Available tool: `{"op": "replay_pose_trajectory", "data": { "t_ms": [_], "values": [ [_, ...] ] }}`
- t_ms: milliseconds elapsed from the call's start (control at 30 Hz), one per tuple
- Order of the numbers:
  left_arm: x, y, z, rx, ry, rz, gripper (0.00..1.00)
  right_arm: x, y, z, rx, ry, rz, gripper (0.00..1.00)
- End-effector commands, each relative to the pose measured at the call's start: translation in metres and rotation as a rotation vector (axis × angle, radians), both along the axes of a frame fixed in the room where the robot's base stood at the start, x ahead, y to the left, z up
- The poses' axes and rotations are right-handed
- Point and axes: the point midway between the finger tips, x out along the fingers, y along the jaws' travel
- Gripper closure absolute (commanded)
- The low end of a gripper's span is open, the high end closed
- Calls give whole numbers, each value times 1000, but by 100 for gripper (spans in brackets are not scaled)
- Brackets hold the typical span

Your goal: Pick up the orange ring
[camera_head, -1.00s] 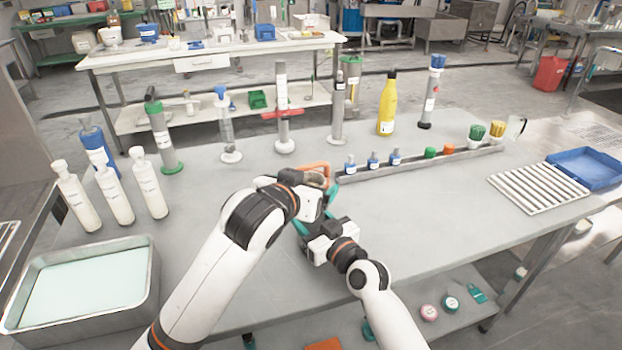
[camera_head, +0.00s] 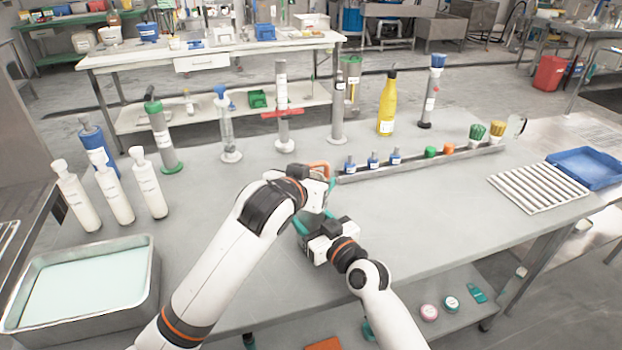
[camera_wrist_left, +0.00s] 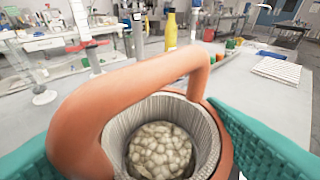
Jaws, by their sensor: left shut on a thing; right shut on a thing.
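The orange ring (camera_wrist_left: 78,128), with a thick arched handle, is around a ribbed grey cup in the left wrist view. Pale beans (camera_wrist_left: 160,150) fill the cup. My left gripper's teal fingers flank the ring on both sides and are shut on it. In the head view a small part of the orange ring (camera_head: 321,165) shows beside my left gripper (camera_head: 328,184). My right gripper (camera_head: 303,226) is lower and shut on the grinder, which is mostly hidden behind my grippers and wrists.
A long grey rack (camera_head: 420,160) with small bottles and caps lies to the right. Cylinders and a yellow bottle (camera_head: 387,105) stand behind. White bottles (camera_head: 115,195) and a metal tray (camera_head: 150,268) are at left.

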Motion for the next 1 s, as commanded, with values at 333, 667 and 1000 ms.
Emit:
{"op": "replay_pose_trajectory", "data": {
  "t_ms": [333,667,1000],
  "values": [
    [0,-1,44,-4,-8,-1,59,0,0,-1,-1,2,0,78],
    [0,0,96,-1,-3,-1,59,0,0,-1,-1,2,0,78],
    [0,0,101,-1,-1,-1,59,0,0,-1,-1,2,0,78]
  ]
}}
